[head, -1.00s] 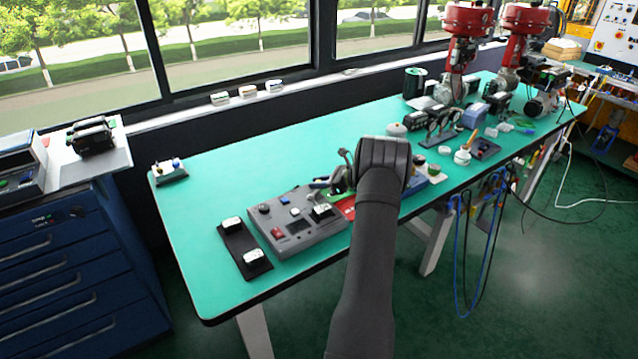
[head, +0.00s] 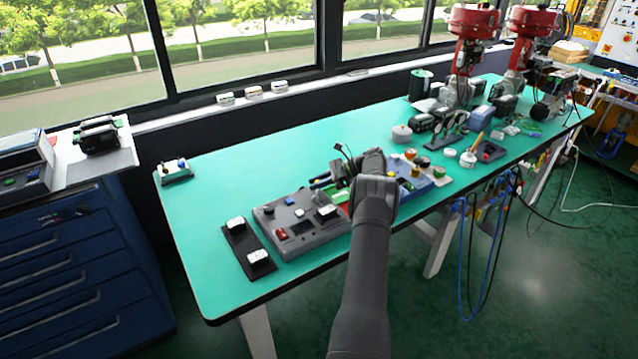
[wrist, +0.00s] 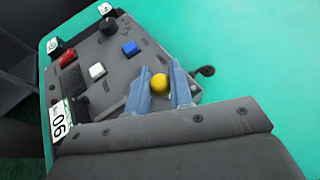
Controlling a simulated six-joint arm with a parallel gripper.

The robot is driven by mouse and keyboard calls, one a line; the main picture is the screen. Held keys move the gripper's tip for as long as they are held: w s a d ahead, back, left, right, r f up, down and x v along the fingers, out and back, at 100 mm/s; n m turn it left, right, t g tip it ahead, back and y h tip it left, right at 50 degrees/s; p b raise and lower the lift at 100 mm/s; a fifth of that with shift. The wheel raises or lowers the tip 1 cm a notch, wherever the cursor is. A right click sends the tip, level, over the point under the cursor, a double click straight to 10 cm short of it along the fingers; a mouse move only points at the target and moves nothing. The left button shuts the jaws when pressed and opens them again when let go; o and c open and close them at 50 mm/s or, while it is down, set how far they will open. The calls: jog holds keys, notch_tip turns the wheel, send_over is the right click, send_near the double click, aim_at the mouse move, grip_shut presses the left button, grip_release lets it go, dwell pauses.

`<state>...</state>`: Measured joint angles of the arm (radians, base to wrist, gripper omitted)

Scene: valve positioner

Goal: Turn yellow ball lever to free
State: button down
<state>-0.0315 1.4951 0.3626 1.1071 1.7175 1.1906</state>
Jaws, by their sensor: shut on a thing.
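In the wrist view, the yellow ball (wrist: 159,83) of the lever sits between the two blue-grey fingers of my gripper (wrist: 160,72). The fingers are shut on the ball from both sides. The lever's arm below the ball is hidden, so its angle cannot be told. Around it is a grey panel (wrist: 118,75) with white number tags at its edge; one tag (wrist: 61,122) reads 90, seen turned. No "free" mark is readable. In the head view, my dark wrist hides the fingers and the ball.
The panel carries a red button (wrist: 69,57), a blue button (wrist: 130,48) and a white button (wrist: 97,71). A small black round part (wrist: 206,71) is right of the fingers. In the head view, a grey control box (head: 300,224) stands left of my wrist. Green bench top (head: 240,165) is clear behind it.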

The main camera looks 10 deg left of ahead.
jog(key=shift+a+n+g, duration=0.1)
jog(key=shift+n+g, duration=0.2)
jog(key=shift+n, duration=0.1)
jog(key=c, duration=1.3)
grip_release()
jog(key=shift+r, duration=0.1)
jog(key=shift+r, duration=0.3)
jog(key=r, duration=0.2)
jog(key=d+r, duration=0.1)
jog(key=r, duration=0.1)
jog(key=shift+s, duration=0.1)
jog(key=s+d+r, duration=0.1)
jog(key=d+r, duration=0.1)
jog(key=d, duration=0.1)
jog(key=s+d+r, duration=0.1)
jog(key=d+r, duration=0.1)
jog(key=d, duration=0.1)
jog(key=s+d+r, duration=0.1)
jog(key=d+r, duration=0.1)
jog(key=d, duration=0.2)
jog(key=shift+d+r, duration=0.1)
jog(key=shift+r, duration=0.05)
